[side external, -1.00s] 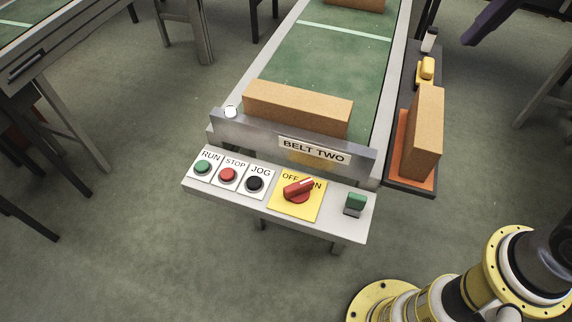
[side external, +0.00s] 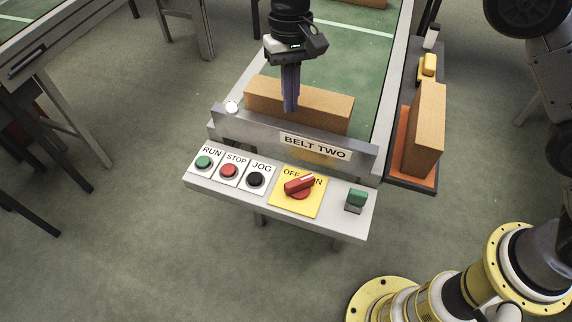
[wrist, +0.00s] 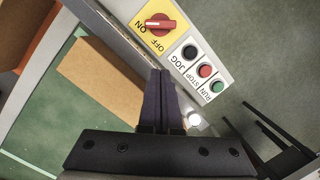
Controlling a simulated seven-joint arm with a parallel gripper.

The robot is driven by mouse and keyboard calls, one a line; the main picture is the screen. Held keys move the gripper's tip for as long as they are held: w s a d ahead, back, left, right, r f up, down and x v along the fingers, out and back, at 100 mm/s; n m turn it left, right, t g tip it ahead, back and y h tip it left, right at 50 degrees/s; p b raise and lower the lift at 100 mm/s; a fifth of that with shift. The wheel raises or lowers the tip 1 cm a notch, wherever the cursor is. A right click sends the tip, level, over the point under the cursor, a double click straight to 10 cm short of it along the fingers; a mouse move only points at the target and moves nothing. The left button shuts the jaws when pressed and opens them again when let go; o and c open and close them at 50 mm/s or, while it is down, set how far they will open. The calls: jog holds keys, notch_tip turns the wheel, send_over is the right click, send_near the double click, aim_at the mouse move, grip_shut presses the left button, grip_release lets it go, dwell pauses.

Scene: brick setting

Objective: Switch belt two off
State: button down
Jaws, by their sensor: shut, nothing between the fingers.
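The belt two panel (side external: 280,207) carries a yellow plate (side external: 312,210) marked OFF and ON with a red rotary knob (side external: 299,186). The knob's handle slants up to the right, toward ON. The knob also shows at the top of the wrist view (wrist: 160,24). Left of it are the green RUN (side external: 203,162), red STOP (side external: 229,171) and black JOG (side external: 255,179) buttons. My gripper (side external: 290,109) is shut and empty, pointing down, appearing in front of the cardboard box behind the BELT TWO sign, apart from the knob.
A cardboard box (side external: 320,108) lies on the green belt (side external: 330,60) behind the metal sign rail (side external: 235,125). A green switch (side external: 356,198) sits at the panel's right end. Another box (side external: 426,130) stands on an orange base at the right. A small white dome (side external: 232,107) sits at the rail's left.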

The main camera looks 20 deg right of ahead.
aim_at(299, 185)
jog(key=s+a+f+g, duration=0.1)
jog(key=s+a+f, duration=0.1)
jog(key=f, duration=0.3)
jog(key=shift+a+f+n+h, duration=0.3)
jog(key=shift+a+n+h, duration=0.1)
jog(key=shift+a, duration=0.1)
jog(key=x, duration=1)
